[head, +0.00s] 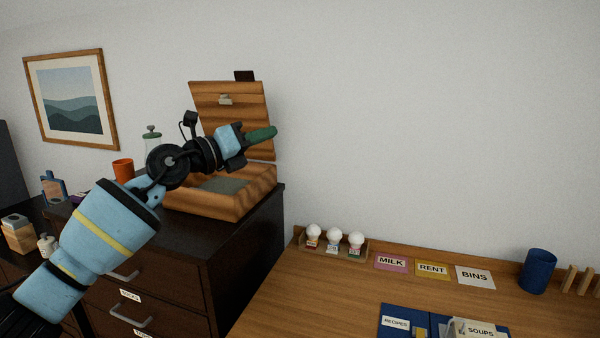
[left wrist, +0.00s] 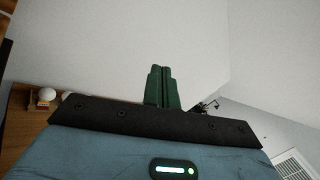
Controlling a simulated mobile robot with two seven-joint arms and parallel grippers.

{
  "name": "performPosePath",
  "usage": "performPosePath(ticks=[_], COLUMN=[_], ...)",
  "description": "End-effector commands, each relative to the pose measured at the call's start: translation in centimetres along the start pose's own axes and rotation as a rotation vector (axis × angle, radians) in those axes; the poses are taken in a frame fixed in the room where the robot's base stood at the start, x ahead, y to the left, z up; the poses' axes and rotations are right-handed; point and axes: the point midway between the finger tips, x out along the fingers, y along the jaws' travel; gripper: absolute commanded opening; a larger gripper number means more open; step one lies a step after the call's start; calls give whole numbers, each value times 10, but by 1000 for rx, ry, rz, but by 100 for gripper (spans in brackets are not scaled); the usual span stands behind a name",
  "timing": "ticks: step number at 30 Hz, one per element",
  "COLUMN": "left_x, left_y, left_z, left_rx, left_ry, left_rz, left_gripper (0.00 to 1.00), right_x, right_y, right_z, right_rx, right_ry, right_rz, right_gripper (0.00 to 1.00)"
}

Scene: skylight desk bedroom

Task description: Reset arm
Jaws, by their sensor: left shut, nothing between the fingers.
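My left gripper (head: 262,134) is raised in front of the open wooden box and points to the right in the head view. Its green fingers are shut with nothing between them; they also show closed together in the left wrist view (left wrist: 161,87). The wooden box (head: 225,205) stands on the dark chest of drawers (head: 245,250) with its lid (head: 240,112) up. My left arm crosses in front of the box and hides part of it. My right gripper is not in view.
On the wooden desk (head: 300,300) at right are white-topped bulbs in a small tray (head: 334,247), MILK (head: 391,262), RENT (head: 432,270) and BINS (head: 474,277) cards, and a blue cup (head: 537,271). An orange cup (head: 123,170) stands left of the box. Free air lies right of the gripper.

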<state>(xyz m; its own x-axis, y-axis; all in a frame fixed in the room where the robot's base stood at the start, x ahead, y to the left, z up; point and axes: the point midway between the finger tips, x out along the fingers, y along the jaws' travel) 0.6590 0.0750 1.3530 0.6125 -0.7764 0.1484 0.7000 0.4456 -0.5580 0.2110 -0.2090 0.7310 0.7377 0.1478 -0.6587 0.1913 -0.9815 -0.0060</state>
Motion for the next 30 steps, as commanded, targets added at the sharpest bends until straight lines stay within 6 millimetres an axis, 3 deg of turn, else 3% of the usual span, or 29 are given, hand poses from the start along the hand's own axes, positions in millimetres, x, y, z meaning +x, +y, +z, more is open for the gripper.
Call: performPosePath(ticks=[1,7,14,23,30], left_x=[-1,-24,-75,-171,-260], left_y=[1,10,49,116,146], left_z=[-19,-63,-110,-200,-296], left_rx=[-83,-422,-833,-1329,-1657], left_ry=[-39,-252,-526,-880,-1124], left_rz=[-38,-132,-106,117,415], left_gripper=[0,0,0,0,0], right_x=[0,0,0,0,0], right_y=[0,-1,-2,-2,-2], right_z=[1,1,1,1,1], right_rx=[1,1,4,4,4], right_ry=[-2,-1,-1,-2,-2], right_rz=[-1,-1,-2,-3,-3], right_gripper=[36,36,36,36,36])
